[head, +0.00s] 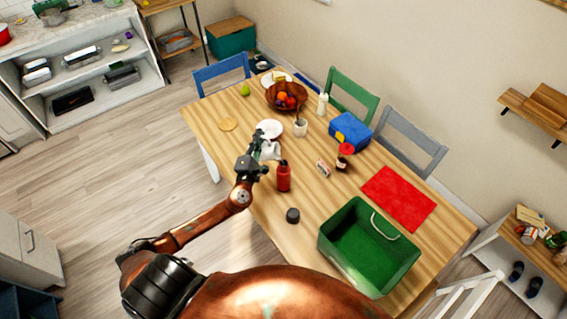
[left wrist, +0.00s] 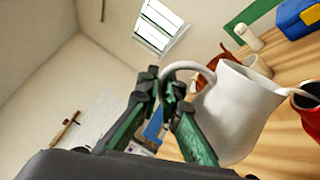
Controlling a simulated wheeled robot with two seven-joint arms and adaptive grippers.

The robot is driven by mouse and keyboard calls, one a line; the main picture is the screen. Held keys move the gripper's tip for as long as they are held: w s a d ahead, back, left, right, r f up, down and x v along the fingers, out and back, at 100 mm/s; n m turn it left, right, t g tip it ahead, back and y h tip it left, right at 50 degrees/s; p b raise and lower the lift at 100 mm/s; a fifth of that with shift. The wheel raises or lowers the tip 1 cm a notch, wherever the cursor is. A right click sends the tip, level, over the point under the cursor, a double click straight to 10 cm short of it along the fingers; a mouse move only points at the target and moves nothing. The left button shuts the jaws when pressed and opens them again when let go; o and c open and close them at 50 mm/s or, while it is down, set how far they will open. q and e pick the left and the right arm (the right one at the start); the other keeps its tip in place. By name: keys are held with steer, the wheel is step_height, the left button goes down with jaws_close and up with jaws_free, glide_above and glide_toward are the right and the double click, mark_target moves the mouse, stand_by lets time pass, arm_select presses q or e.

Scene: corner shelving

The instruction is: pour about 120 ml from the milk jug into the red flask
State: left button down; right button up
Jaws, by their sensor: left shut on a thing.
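The white milk jug (head: 271,151) is at the left edge of the table, just beyond the red flask (head: 284,178). My left gripper (head: 257,152) is shut on the jug's handle. In the left wrist view, its fingers (left wrist: 168,95) close around the handle of the jug (left wrist: 235,112). The jug's spout points toward the red flask (left wrist: 307,108), whose dark mouth shows at the right edge. The flask stands upright on the table. I cannot tell how far the jug is tilted or see milk in it. My right gripper is not in view.
A dark round lid-like piece (head: 292,215) lies in front of the flask. A white plate (head: 270,128) and white cup (head: 300,128) are behind the jug. A dark jar with a red lid (head: 345,156), red mat (head: 399,198) and green crate (head: 327,246) are to the right.

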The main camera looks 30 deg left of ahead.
mark_target(249, 144)
arm_select(q)
steer(key=shift+w+d+m+p, duration=0.15)
steer(key=shift+d+m+p, duration=0.25)
steer(key=shift+d+p, duration=0.1)
stand_by(0.8)
steer(key=a+f+n+b, duration=0.1)
steer(key=a+n+b, duration=0.1)
steer(key=s+a+f+n+b, duration=0.1)
steer(key=f+n+b, duration=0.1)
steer(key=shift+s+a+f+y+b, duration=0.1)
steer(key=shift+a+y+b, duration=0.2)
steer(key=shift+a+b, duration=0.1)
steer(key=shift+a+n, duration=0.3)
steer(key=shift+n, duration=0.5)
steer(key=shift+s+a+f+n+g+b, duration=0.1)
steer(key=shift+a+f+n+g+b, duration=0.1)
steer(key=shift+f+n+b, duration=0.15)
steer(key=shift+s+a+f+n+g+b, duration=0.1)
steer(key=shift+f+n+g+b, duration=0.15)
steer(key=shift+f+n, duration=0.1)
steer(key=shift+r, duration=0.1)
